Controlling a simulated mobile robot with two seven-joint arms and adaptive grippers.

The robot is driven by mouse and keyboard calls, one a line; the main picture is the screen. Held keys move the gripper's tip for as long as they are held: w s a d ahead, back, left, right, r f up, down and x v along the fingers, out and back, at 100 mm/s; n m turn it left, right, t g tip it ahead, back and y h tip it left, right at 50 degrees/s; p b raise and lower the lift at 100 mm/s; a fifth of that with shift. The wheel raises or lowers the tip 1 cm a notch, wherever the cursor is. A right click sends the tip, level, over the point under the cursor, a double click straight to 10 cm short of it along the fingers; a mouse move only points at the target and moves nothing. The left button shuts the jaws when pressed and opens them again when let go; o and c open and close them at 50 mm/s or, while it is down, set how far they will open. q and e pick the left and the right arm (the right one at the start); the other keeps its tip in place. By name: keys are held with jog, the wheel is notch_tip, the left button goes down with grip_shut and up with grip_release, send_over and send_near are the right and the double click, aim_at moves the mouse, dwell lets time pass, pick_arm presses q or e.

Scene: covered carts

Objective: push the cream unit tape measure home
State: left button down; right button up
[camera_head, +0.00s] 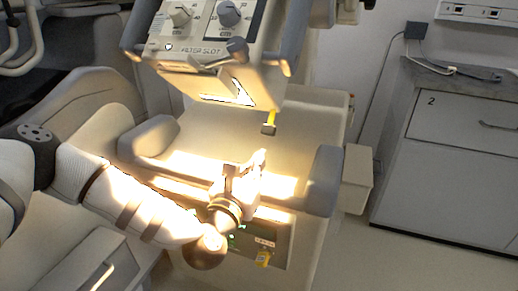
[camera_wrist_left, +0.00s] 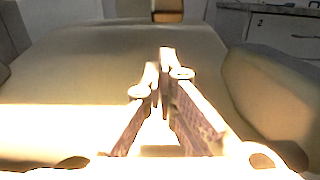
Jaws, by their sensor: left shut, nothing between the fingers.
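The cream unit (camera_head: 190,50) with two knobs and a label "FILTER SLOT" hangs at the top of the head view. A yellow tape (camera_head: 272,117) sticks down from its lower right edge and ends in a dark grey tab (camera_head: 268,129). My left gripper (camera_head: 257,160) is below the tab, apart from it, fingers pointing up and shut on nothing. In the left wrist view the gripper (camera_wrist_left: 160,62) is brightly lit, and a brownish block (camera_wrist_left: 167,12), perhaps the tab, shows beyond the fingertips at the top edge. My right gripper is out of view.
A cream cart body with grey bumpers (camera_head: 322,180) stands around and behind my left arm. A second yellow piece (camera_head: 263,258) shows on a dark panel below. A grey cabinet (camera_head: 450,150) marked "2" stands at right. A grey lever (camera_head: 237,48) juts from the unit.

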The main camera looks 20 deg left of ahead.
aim_at(264, 134)
pick_arm(q)
jog(key=shift+w+r, duration=0.85)
jog(key=shift+r, duration=0.25)
jog(key=shift+w+d+r, duration=0.1)
jog(key=shift+w+r, duration=1.05)
jog(key=shift+r, duration=0.15)
